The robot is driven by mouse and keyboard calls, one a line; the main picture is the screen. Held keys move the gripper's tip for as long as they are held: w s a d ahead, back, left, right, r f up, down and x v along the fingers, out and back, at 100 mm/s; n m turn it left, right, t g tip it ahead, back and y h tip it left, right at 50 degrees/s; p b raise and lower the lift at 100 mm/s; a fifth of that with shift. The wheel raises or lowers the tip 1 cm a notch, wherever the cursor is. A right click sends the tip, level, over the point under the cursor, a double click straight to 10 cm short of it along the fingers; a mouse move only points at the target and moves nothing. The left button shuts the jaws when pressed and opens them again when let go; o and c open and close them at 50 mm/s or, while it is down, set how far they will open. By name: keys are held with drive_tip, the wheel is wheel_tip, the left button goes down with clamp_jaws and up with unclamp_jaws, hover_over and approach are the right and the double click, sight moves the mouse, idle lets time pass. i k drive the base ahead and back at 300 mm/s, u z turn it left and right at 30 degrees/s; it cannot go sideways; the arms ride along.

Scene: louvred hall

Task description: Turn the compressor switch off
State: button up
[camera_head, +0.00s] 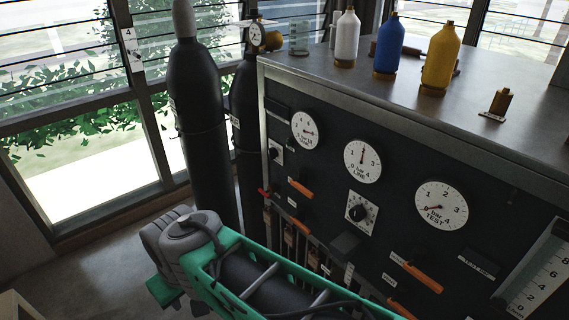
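A black panel (322,205) faces me under a grey metal top. It carries a round black knob on a white dial plate (360,212) below the middle gauge. A small white plate with a dark control (275,152) sits at the panel's left edge. I cannot tell which control is the compressor switch, because the small labels are unreadable. A green and grey structure with a black cylinder, which looks like my arm (255,283), crosses the bottom and hides the lower panel. My gripper is not in view.
Three gauges (362,161) and orange levers (416,272) are on the panel. White (346,40), blue (388,48) and yellow (441,58) bottles stand on top. Dark gas cylinders (198,110) stand left of the panel. Floor (100,265) is clear at lower left.

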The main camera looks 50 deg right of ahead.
sight(273, 152)
drive_tip(key=u, duration=0.55)
drive_tip(key=i, duration=1)
drive_tip(key=z, duration=0.55)
